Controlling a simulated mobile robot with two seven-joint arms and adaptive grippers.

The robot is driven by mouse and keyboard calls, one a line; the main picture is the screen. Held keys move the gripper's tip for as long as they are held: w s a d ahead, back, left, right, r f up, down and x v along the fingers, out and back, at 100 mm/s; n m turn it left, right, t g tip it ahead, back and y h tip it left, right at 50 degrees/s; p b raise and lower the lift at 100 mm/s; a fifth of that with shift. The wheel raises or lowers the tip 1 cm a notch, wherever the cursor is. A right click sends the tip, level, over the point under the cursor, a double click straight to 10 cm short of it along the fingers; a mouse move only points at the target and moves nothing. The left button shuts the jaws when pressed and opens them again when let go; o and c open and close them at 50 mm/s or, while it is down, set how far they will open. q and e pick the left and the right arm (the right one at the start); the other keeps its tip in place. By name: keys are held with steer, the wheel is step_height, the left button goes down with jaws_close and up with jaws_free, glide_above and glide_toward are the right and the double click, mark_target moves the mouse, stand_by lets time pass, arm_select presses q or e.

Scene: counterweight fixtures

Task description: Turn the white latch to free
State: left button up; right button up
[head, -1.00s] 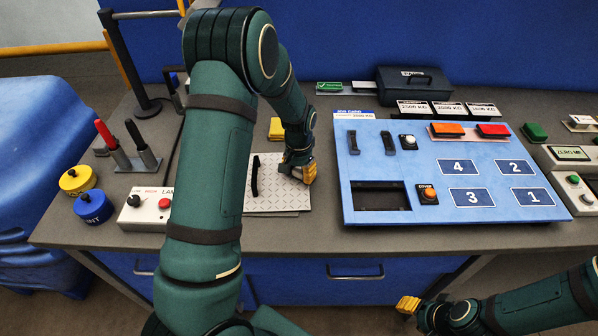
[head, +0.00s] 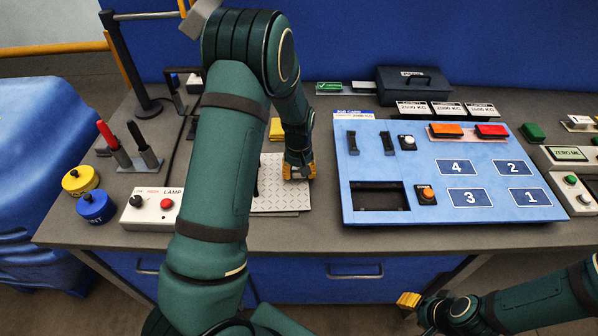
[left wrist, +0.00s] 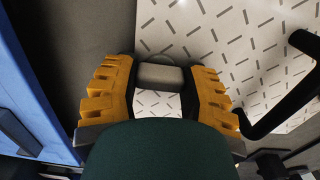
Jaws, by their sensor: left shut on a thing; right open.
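My left gripper (head: 298,172) points down at the right edge of the patterned metal plate (head: 285,203). In the left wrist view, its yellow fingers (left wrist: 160,92) are shut on a pale grey-white block, which I take for the white latch (left wrist: 160,76). The latch lies between the fingertips, over the patterned plate (left wrist: 250,40). In the head view the latch is hidden by the gripper. A black handle (left wrist: 290,90) on the plate is beside the gripper. My right gripper (head: 408,300) is open and empty, in front of the counter's edge.
The blue panel (head: 440,215) with numbered fields lies close to the right of the plate. A lamp box (head: 150,212) with a red button stands to the left. A yellow block (head: 277,128) sits behind the plate. Blue and yellow knobbed weights (head: 96,207) stand at the left edge.

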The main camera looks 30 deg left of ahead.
mark_target(298, 171)
stand_by(0.4)
arm_select(q)
steer(key=o, duration=1.2)
steer(key=shift+r, duration=0.1)
step_height(298, 171, up, 12)
steer(key=shift+a+f, duration=0.1)
